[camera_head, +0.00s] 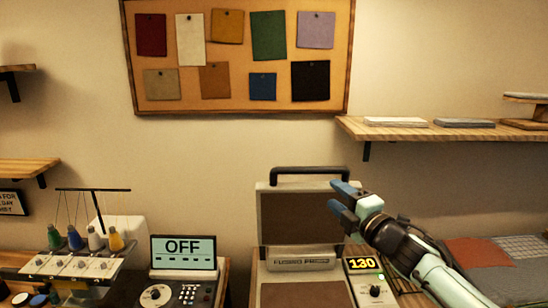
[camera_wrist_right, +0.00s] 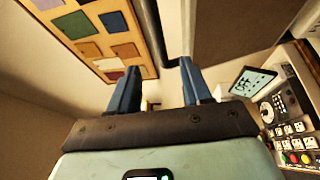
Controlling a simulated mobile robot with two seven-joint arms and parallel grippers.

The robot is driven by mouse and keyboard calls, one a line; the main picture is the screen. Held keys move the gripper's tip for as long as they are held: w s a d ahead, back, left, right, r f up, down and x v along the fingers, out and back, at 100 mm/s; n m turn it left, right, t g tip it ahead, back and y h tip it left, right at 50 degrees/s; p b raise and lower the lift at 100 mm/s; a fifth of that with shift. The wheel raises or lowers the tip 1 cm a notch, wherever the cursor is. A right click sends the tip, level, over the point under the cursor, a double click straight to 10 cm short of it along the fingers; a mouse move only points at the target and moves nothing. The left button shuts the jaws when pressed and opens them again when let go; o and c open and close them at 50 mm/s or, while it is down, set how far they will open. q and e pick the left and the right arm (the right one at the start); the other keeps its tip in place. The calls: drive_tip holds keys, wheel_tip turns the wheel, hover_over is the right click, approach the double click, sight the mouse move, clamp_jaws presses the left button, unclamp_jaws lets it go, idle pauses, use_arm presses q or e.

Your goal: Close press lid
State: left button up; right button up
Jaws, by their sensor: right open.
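The fusing press (camera_head: 301,263) stands on the table at lower centre in the head view. Its brown-panelled lid (camera_head: 295,215) stands raised, nearly upright, with a dark handle (camera_head: 308,170) along its top edge. My right gripper (camera_head: 334,196) reaches in from the right, open and empty, in front of the lid's right side and below the handle. Its blue fingers hide part of the lid's right edge. In the right wrist view, a dark bar, likely the handle (camera_wrist_right: 153,32), shows beyond the open fingers, apart from them. My left gripper is out of view.
A control box reading 130 (camera_head: 362,264) sits right of the press. A screen reading OFF (camera_head: 183,251) and a machine with thread spools (camera_head: 85,262) stand left. A wooden shelf (camera_head: 450,130) juts from the wall at right. Folded fabrics (camera_head: 480,252) lie lower right.

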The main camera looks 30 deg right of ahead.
sight(315, 173)
drive_tip(key=shift+h, duration=0.4)
drive_tip(key=w, duration=0.4)
drive_tip(key=w+d+p, duration=0.1)
drive_tip(key=w, duration=0.2)
drive_tip(key=w+d+r+p, duration=0.1)
drive_tip(key=w, duration=0.3)
drive_tip(key=shift+w+d+r, duration=0.1)
drive_tip(key=shift+w+d, duration=0.15)
drive_tip(key=shift+w, duration=0.05)
drive_tip(key=shift+w+p, duration=0.4)
drive_tip(key=shift+w, duration=0.35)
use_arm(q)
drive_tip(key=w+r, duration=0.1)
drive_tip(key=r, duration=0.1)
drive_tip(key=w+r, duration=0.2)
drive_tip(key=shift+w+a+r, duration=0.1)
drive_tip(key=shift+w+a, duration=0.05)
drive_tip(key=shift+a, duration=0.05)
use_arm(e)
drive_tip(key=shift+s, duration=0.1)
drive_tip(key=shift+c, duration=0.4)
clamp_jaws()
